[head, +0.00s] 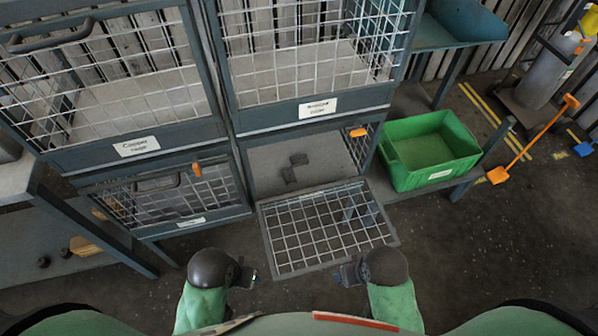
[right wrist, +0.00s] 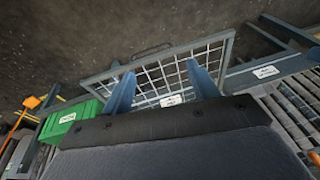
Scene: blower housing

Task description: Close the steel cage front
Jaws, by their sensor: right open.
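The steel cage front (head: 328,228) is a grey-framed wire mesh panel. It hangs open, folded down and outward from the lower right cage (head: 290,152), whose opening is uncovered. In the right wrist view the panel (right wrist: 165,72) shows beyond my fingers, with a handle (right wrist: 152,49) on its far edge. My right gripper (head: 345,272) is open and empty, near the panel's front right corner and apart from it; its two blue fingers (right wrist: 163,88) are spread wide. My left gripper (head: 250,277) is left of the panel's front left corner; its jaw opening is too small to tell.
Dark pieces (head: 294,168) lie inside the open cage. A closed mesh cage (head: 170,195) with an orange tag stands to its left, and larger cages are above. A green bin (head: 430,150) sits on a low shelf at the right. The floor in front is clear.

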